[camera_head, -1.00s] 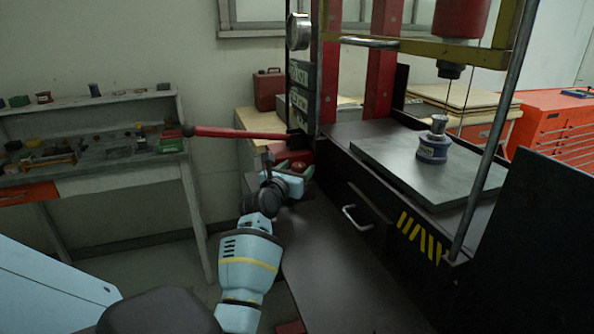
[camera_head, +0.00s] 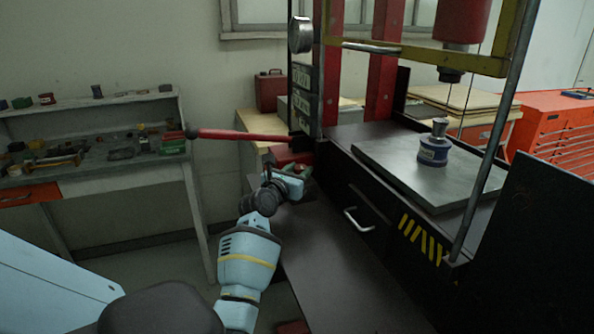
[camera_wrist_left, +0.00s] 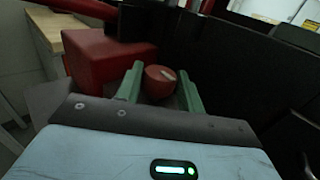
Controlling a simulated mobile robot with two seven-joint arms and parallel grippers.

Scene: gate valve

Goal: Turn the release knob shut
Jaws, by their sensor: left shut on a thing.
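The release knob (camera_wrist_left: 160,81) is a small round red knob with a pale mark on its face, seen in the left wrist view in front of a red block (camera_wrist_left: 98,55). The green fingers of my left gripper (camera_wrist_left: 160,88) stand on either side of the knob, shut on it. In the head view my left gripper (camera_head: 299,170) is at the red pump body (camera_head: 288,153) beside the press, and the fingers largely hide the knob there. My right gripper is not in view.
A red lever (camera_head: 240,134) sticks out left above my left gripper. The black press frame with a drawer handle (camera_head: 357,219) stands to the right. A blue-grey metal piece (camera_head: 433,150) sits on the press plate (camera_head: 395,165). A workbench (camera_head: 110,185) stands at the left.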

